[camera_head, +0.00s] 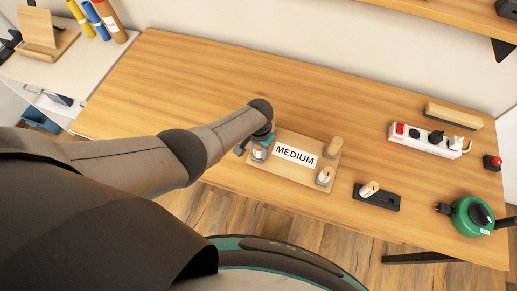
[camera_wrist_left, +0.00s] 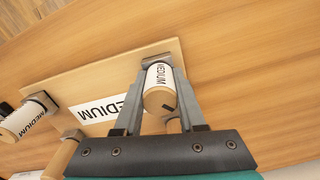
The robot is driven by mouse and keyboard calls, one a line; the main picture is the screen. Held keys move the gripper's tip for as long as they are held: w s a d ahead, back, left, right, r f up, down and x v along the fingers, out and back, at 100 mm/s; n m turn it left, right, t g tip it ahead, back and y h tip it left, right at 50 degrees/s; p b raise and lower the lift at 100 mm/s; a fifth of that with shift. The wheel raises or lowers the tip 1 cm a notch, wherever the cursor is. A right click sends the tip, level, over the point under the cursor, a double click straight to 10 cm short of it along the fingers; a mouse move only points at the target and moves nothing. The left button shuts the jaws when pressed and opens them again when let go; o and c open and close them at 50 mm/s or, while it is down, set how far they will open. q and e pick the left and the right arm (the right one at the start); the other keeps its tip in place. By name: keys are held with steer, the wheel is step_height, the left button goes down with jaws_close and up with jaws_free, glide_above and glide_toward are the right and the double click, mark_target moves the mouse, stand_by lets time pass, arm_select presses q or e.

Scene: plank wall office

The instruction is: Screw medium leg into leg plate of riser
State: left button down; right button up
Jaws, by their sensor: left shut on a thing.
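The riser (camera_head: 271,173) is a pale wooden board with a white MEDIUM label, lying near the table's front edge. My left gripper (camera_head: 262,146) is over its left end, and in the left wrist view (camera_wrist_left: 160,92) its fingers are shut on a medium leg (camera_wrist_left: 158,77), a wooden cylinder with a white MEDIUM band. This leg's far end is at a grey leg plate (camera_wrist_left: 155,59); I cannot tell how deep it sits. Another leg (camera_head: 325,175) and a plain-looking leg (camera_head: 335,145) stand at the riser's right end. One more medium leg (camera_head: 369,188) stands in a black holder (camera_head: 385,199).
A white power strip (camera_head: 415,143), a wooden block (camera_head: 453,116), a red button box (camera_head: 492,163) and a green cable reel (camera_head: 468,216) are on the table's right. The table (camera_head: 210,75) behind the riser is clear. A shelf (camera_head: 450,12) hangs above at the right.

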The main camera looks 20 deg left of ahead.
arm_select(q)
steer(key=shift+m, duration=0.4)
steer(key=m, duration=0.4)
steer(key=shift+f+m, duration=0.1)
steer(key=shift+m, duration=0.2)
steer(key=shift+s, duration=0.1)
steer(key=m, duration=0.5)
steer(key=shift+a+b, duration=0.15)
steer(key=shift+b, duration=0.25)
steer(key=c, duration=0.6)
jaws_free()
steer(key=shift+f, duration=0.1)
steer(key=shift+s, duration=0.1)
